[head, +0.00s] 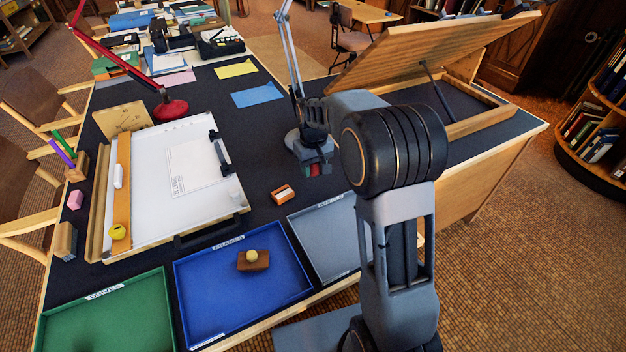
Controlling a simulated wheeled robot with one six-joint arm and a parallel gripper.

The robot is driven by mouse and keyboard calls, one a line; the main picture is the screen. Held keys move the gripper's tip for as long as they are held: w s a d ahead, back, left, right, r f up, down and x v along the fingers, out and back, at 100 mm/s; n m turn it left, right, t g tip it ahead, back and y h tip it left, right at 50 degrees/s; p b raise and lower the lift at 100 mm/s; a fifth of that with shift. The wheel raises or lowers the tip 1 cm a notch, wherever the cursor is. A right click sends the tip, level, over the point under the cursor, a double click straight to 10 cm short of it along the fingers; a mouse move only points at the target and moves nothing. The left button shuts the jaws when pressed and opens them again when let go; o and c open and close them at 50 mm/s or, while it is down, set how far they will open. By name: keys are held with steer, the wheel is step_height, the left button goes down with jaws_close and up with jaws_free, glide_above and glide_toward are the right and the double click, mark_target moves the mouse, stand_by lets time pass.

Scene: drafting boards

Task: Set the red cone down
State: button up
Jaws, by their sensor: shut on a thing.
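My gripper (315,170) is above the dark desk top (262,165), right of the drawing board and near the base of the grey lamp. It points down and is shut on a small red thing, the red cone (326,170). Only a little red shows at the fingertips, so its cone shape cannot be made out. A bit of green also shows there. Whether the cone touches the desk cannot be told.
An orange sharpener-like block (283,194) lies nearby. In front are a green tray (105,320), a blue tray (205,300) holding a brown block (253,262), and a grey tray (325,235). A drawing board (215,190) lies left; a tilted wooden board (425,50) stands right.

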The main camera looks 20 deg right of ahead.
mark_target(313, 186)
steer(key=shift+f+b, duration=0.35)
steer(key=shift+f, duration=2.15)
steer(key=shift+f, duration=0.15)
steer(key=o, duration=1)
